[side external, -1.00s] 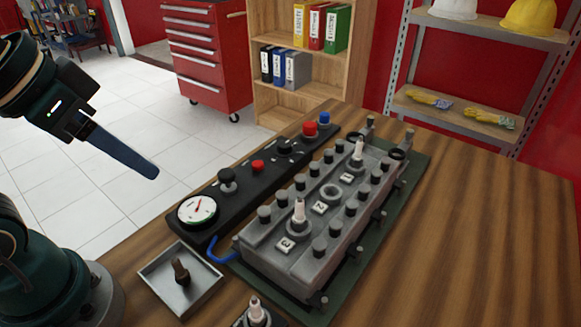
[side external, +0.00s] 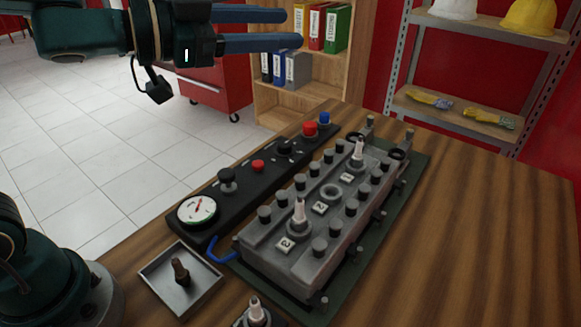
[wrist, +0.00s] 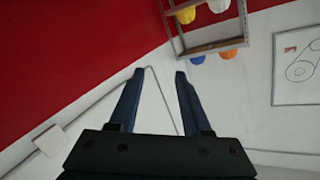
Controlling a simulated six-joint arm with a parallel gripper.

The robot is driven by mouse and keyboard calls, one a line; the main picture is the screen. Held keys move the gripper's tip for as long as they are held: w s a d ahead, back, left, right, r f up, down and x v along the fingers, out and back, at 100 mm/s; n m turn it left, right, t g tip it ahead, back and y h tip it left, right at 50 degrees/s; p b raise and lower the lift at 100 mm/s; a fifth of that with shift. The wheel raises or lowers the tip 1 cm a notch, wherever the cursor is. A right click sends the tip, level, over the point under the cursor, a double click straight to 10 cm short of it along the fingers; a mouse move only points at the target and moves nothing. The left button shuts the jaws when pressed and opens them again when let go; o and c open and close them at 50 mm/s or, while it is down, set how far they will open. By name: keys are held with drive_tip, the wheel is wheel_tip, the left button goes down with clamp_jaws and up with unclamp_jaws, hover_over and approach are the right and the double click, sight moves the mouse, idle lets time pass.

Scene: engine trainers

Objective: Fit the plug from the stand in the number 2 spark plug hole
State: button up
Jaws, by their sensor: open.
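The plug on the stand (side external: 256,311) shows at the bottom edge in the side external view, upright with its white top up; the frame cuts off the stand. The grey engine head (side external: 275,258) lies on a green mat. The number 2 hole (side external: 331,192), beside the plate marked 2, is empty. White plugs stand upright at number 3 (side external: 299,214) and number 1 (side external: 358,150). My gripper (side external: 300,28) is high above the bench at the upper left, far from plug and hole. Its blue fingers are apart and empty, as the wrist view (wrist: 160,73) also shows.
A square metal tray (side external: 150,275) holds a dark brown part (side external: 181,271). A black control panel (side external: 235,205) with a gauge and knobs runs along the left of the engine head. The wooden bench (side external: 480,230) is clear at right.

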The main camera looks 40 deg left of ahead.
drive_tip(key=s+d+f+m+g+h, duration=0.2)
drive_tip(key=d+m+h, duration=0.1)
drive_tip(key=d, duration=0.1)
drive_tip(key=m+g+h, duration=0.3)
drive_tip(key=m+g, duration=0.4)
drive_tip(key=g, duration=0.9)
hover_over(256, 304)
drive_tip(key=a, duration=0.2)
wheel_tip(256, 304, down, 8)
drive_tip(key=shift+h, duration=0.3)
drive_tip(key=f, duration=1.3)
drive_tip(key=shift+w+a+f, duration=0.15)
drive_tip(key=shift+w+f, duration=0.05)
drive_tip(key=shift+f, duration=0.2)
drive_tip(key=shift+d+f, duration=0.35)
drive_tip(key=shift+d, duration=0.05)
drive_tip(key=shift+x, duration=2.15)
clamp_jaws()
